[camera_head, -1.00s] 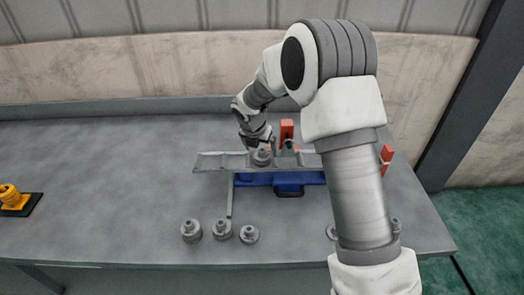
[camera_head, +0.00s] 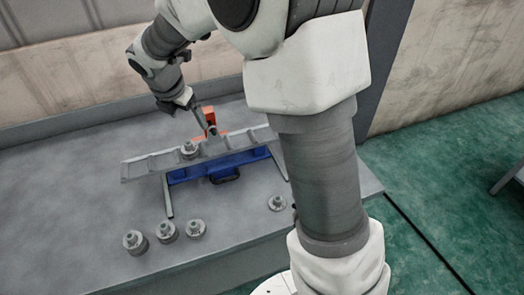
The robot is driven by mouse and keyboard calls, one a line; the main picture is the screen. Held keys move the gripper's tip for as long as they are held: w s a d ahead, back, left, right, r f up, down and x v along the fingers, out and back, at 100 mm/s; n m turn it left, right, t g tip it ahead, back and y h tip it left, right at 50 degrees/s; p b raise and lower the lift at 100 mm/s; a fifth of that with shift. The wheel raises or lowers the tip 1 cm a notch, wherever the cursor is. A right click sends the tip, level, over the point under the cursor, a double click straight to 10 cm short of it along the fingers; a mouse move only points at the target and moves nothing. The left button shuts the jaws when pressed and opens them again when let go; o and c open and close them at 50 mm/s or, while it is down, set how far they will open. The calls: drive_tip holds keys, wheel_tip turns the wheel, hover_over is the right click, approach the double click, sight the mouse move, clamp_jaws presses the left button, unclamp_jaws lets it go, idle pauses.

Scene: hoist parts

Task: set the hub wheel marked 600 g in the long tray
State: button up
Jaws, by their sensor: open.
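The long tray (camera_head: 142,168) is a grey, shallow channel with dividers, lying across the table. One grey hub wheel (camera_head: 189,149) sits upright in it, left of its middle. My gripper (camera_head: 204,122) is open, above and behind the tray, a little to the right of this wheel and apart from it. Three more hub wheels stand in front of the tray: a left one (camera_head: 135,242), a middle one (camera_head: 166,231) and a right one (camera_head: 195,228). Another wheel (camera_head: 277,203) stands near my arm. The weight marks are too small to read.
A blue piece (camera_head: 190,174) with a black handle (camera_head: 225,175) lies along the tray's front, between thin grey bars (camera_head: 167,198). An orange upright part (camera_head: 209,115) stands behind the tray. The table's left area is clear.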

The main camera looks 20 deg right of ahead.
drive_tip(key=s+d+r+m, duration=0.4)
drive_tip(key=s+r+m, duration=0.1)
drive_tip(key=s+m, duration=0.2)
drive_tip(key=s+d+r+m, duration=0.4)
drive_tip(key=s+r+m, duration=0.1)
drive_tip(key=s+m, duration=0.15)
drive_tip(key=s+d+m+t+y, duration=0.1)
drive_tip(key=s+d+m, duration=0.1)
drive_tip(key=s+m, duration=1.1)
drive_tip(key=shift+s+d+f+m+y, duration=0.2)
drive_tip(key=shift+s+d+m+y, duration=0.2)
drive_tip(key=shift+s, duration=0.65)
